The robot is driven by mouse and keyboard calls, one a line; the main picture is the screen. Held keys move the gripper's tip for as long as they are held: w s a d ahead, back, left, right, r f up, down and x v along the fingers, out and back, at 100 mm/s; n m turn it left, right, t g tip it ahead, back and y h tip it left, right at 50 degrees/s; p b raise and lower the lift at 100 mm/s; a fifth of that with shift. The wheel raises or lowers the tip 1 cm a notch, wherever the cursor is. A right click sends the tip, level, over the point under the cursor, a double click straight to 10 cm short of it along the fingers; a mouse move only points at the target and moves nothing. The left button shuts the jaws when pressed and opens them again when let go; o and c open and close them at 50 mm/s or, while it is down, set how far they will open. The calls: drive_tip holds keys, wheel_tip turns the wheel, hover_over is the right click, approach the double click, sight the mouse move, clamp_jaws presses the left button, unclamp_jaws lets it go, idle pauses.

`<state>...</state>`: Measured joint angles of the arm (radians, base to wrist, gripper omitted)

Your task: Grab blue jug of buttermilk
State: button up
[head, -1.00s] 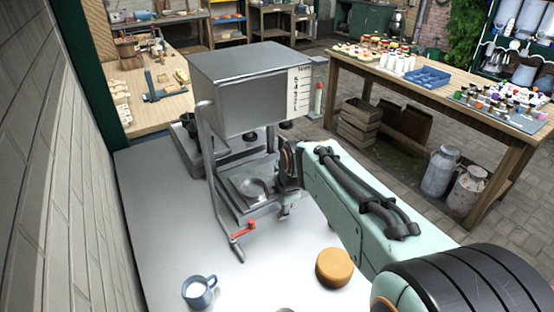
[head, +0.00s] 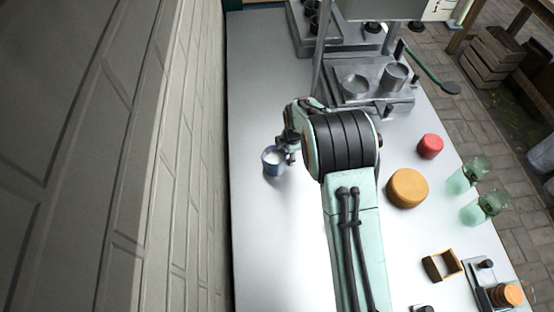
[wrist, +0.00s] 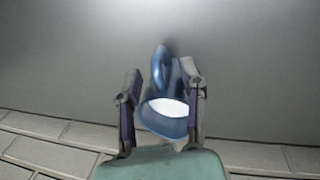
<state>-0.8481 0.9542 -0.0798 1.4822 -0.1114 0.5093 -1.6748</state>
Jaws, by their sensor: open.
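The blue jug (head: 271,163) holds white liquid and stands upright on the pale metal counter, on the left side in the head view. In the wrist view the blue jug (wrist: 165,118) lies between the two fingers, with its handle pointing up in the picture. My gripper (wrist: 162,88) is open, with one finger on each side of the jug. Whether either finger touches it I cannot tell. In the head view my gripper (head: 289,146) is at the jug's right side, partly hidden by my arm.
A brick wall (head: 150,160) runs along the counter's left edge. A metal machine (head: 370,85) with small pots stands at the back. An orange round block (head: 407,188), a red one (head: 430,146) and green glass jars (head: 480,206) stand to the right. The counter's left front is clear.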

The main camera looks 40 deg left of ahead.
clamp_jaws()
drive_tip(key=shift+r, duration=0.2)
idle(0.3)
drive_tip(key=shift+r, duration=0.85)
drive_tip(key=s+d+r, duration=0.9)
drive_tip(key=d+r, duration=0.1)
drive_tip(key=r, duration=0.1)
drive_tip(key=shift+s, duration=0.25)
drive_tip(key=shift+d, duration=0.1)
idle(1.0)
